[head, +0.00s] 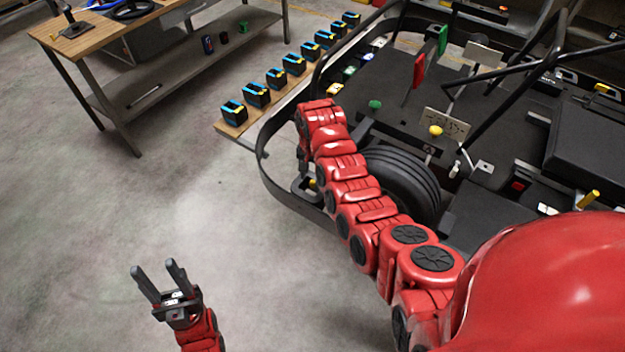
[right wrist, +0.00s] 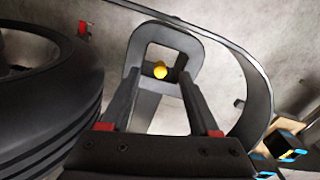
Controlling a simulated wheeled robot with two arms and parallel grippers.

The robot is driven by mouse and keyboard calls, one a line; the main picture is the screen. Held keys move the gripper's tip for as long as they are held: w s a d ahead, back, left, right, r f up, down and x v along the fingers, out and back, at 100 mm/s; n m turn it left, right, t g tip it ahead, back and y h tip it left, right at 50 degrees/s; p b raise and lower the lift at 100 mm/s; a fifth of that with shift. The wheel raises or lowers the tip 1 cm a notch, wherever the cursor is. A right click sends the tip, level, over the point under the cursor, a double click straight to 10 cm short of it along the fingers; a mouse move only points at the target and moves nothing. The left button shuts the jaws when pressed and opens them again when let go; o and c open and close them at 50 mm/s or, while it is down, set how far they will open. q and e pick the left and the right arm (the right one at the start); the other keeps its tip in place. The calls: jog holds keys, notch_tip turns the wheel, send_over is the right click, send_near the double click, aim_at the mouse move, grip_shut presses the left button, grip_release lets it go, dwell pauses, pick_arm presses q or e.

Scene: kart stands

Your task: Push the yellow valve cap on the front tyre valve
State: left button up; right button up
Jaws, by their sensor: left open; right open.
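A small round yellow cap (right wrist: 160,71) shows in the right wrist view, framed by a dark square loop-shaped bracket (right wrist: 192,44). A bit of yellow (head: 313,184) also shows beside the bracket in the head view. My right gripper (right wrist: 160,75) is open, its two fingers on either side of the cap; I cannot tell whether they touch it. In the head view my right arm hides most of that gripper. The black front tyre (right wrist: 45,100) is left of the gripper; it also shows in the head view (head: 408,184). The valve is not clear. My left gripper (head: 157,268) is open and empty over the floor.
The kart's curved black bumper bar (head: 268,178) runs around the bracket. Several black-and-blue boxes (head: 257,95) stand in a row on a wooden board behind it. A workbench (head: 105,38) is at upper left. The floor (head: 150,190) at left is clear.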

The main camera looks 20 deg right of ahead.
aim_at(313, 183)
jog(key=shift+f, duration=1.1)
grip_shut()
